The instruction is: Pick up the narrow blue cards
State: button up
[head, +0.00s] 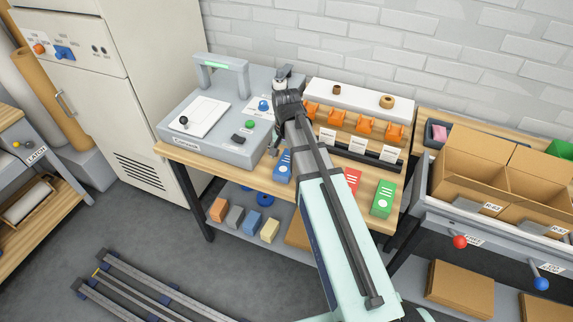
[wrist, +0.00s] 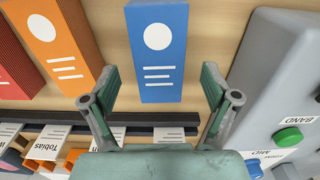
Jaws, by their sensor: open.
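The narrow blue cards (wrist: 158,50) form an upright-looking blue stack with a white circle and white lines, central in the wrist view. In the head view the blue stack (head: 283,166) is at the table's front, beside the grey machine and partly hidden by my arm. My gripper (wrist: 161,75) is open and empty. Its two fingers appear on either side of the blue stack, with gaps to both sides; I cannot tell how far above it they are.
An orange stack (wrist: 57,38) and a red stack (wrist: 15,60) are left of the blue one in the wrist view. A green stack (head: 383,198) is at the table's right. The grey machine (head: 215,115) is close on the other side. A dark rail (head: 367,156) with labels runs behind.

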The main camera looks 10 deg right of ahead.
aim_at(287, 162)
jog(key=shift+f+p, duration=0.35)
jog(key=shift+f, duration=1.3)
jog(key=c, duration=1.4)
jog(key=shift+r, duration=0.1)
